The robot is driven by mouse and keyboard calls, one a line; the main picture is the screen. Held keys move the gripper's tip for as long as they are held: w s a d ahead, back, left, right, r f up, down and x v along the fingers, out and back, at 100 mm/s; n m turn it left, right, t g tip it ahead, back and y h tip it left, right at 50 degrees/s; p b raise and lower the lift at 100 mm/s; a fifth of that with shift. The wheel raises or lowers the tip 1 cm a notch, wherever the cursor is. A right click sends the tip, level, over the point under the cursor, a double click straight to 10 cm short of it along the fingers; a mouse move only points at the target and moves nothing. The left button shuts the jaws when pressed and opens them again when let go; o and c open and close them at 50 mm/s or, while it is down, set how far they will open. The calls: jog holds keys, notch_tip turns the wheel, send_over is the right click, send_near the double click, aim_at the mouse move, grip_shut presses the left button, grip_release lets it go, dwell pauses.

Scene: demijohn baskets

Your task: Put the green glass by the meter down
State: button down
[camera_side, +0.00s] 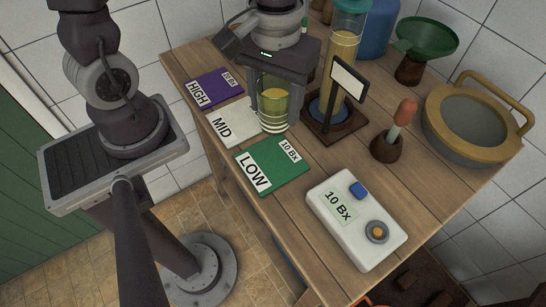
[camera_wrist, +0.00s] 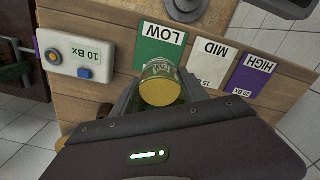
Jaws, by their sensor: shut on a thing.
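My gripper (camera_side: 274,86) is shut on a green-tinted glass (camera_side: 273,108) with yellowish liquid. The glass is upright, just right of the MID card and behind the LOW card in the side view. I cannot tell whether its base touches the table. In the wrist view the glass (camera_wrist: 160,84) sits between the two fingers. The white meter (camera_side: 338,234) reads 10 Bx and lies at the table's front right, apart from the glass; it also shows in the wrist view (camera_wrist: 95,46).
Cards lie along the left edge: green LOW (camera_side: 272,168), white MID (camera_side: 228,124), purple HIGH (camera_side: 210,90). A tall cylinder (camera_side: 343,50) on a dark stand is close right of the glass. A red-bulb dropper (camera_side: 404,114), green funnel (camera_side: 427,38) and sieve (camera_side: 437,125) stand further right.

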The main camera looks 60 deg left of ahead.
jog(key=shift+s+d+m, duration=0.25)
jog(key=shift+s+m, duration=0.05)
jog(key=shift+m, duration=0.1)
notch_tip(320, 180, down, 10)
jog(key=shift+s+d+r, duration=0.1)
jog(key=shift+s, duration=0.05)
jog(key=c, duration=0.6)
grip_release()
jog(key=shift+f, duration=0.2)
notch_tip(320, 180, up, 12)
jog(key=shift+r, duration=0.1)
jog(key=s+a+r+m+t, duration=0.4)
jog(key=s+a+r+t, duration=0.1)
jog(key=a+r, duration=0.4)
jog(key=shift+s+a+r+m+t, duration=0.15)
jog(key=shift+s+r+m+t, duration=0.2)
jog(key=shift+s, duration=0.35)
